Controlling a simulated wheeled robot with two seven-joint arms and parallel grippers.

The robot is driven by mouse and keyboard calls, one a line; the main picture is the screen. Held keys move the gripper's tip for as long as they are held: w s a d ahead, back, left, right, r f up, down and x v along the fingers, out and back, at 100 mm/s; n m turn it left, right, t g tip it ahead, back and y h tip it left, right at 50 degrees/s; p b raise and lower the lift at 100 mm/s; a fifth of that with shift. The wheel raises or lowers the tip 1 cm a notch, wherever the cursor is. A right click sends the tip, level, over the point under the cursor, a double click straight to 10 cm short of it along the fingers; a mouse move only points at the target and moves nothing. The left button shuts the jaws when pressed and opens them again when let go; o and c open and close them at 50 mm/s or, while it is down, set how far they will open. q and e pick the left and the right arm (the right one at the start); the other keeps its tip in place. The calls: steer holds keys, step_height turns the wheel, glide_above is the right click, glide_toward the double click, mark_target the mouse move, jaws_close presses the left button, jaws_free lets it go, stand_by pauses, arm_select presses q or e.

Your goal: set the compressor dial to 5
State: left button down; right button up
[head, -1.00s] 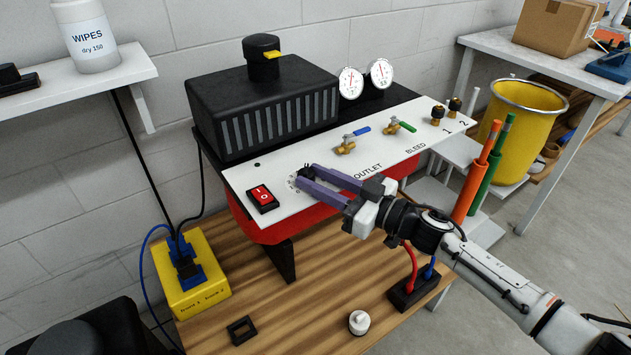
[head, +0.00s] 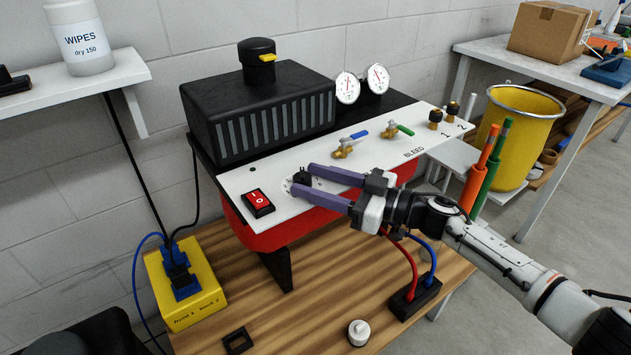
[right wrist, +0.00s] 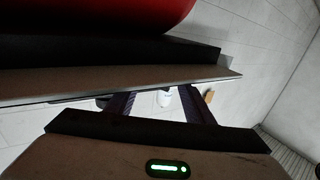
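The compressor dial (head: 301,178) is a small black knob on the white panel (head: 240,182) of the red compressor, to the right of the rocker switch. Its pointer and scale are too small and too covered to read. My right gripper (head: 302,179) reaches in from the right with its two purple fingers apart, one on each side of the dial. The fingers look open and not pressed on it. In the right wrist view the fingers (right wrist: 160,105) are also spread, and the dial cannot be made out. My left gripper is not in view.
A red rocker switch (head: 257,202) sits left of the dial. A blue-handled valve (head: 347,147), a green-handled valve (head: 393,136) and two gauges (head: 347,87) are further right. A yellow box (head: 192,300) and a white knob-like piece (head: 358,332) stand on the wooden bench.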

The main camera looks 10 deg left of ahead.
steer(key=shift+d, duration=0.3)
steer(key=v, duration=0.9)
steer(key=shift+s+d+p, duration=0.2)
steer(key=shift+d+p, duration=0.15)
steer(key=shift+p, duration=0.05)
